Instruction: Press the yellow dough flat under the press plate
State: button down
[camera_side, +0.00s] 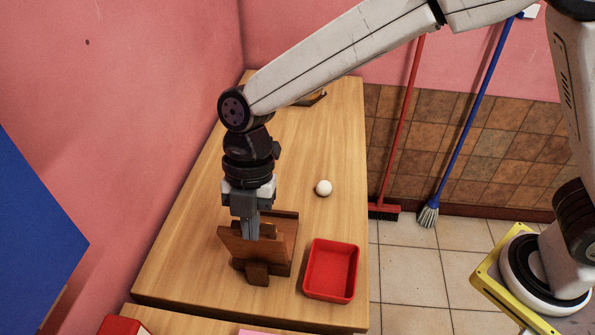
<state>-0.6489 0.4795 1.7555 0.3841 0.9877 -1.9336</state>
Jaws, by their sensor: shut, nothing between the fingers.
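A brown wooden press (281,222) stands on the wooden table, with a tilted board (232,244) at its front that looks like the press plate. My gripper (250,236) points down, shut and empty, with its fingertips at this board. I cannot tell whether the tips touch it. No yellow dough shows; the space under the board is hidden by the board and my gripper. A small cream-white ball (323,188) lies on the table to the right of and behind the press.
A red tray (331,270) sits right of the press near the table's right edge. A dark brown object (313,98) lies at the far end, partly behind my arm. A red box (122,326) is at the bottom left. The middle of the table (305,145) is clear.

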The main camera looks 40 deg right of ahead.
jog(key=shift+w+d+r, duration=0.1)
jog(key=shift+w+d, duration=0.15)
jog(key=shift+w, duration=0.05)
jog(key=shift+w+d+r+g+y, duration=0.15)
jog(key=shift+w+d+g+y, duration=0.45)
jog(key=shift+w+d, duration=0.15)
jog(key=w+d+f+g+y, duration=0.3)
jog(key=w+d+f, duration=0.7)
jog(key=w+d, duration=0.3)
jog(key=shift+w+d, duration=0.35)
jog(key=shift+r, duration=0.15)
jog(key=w+d+r, duration=0.1)
jog(key=w+d, duration=0.5)
jog(key=shift+w+d+r, duration=0.25)
jog(key=shift+w+d, duration=0.05)
dwell(1.1)
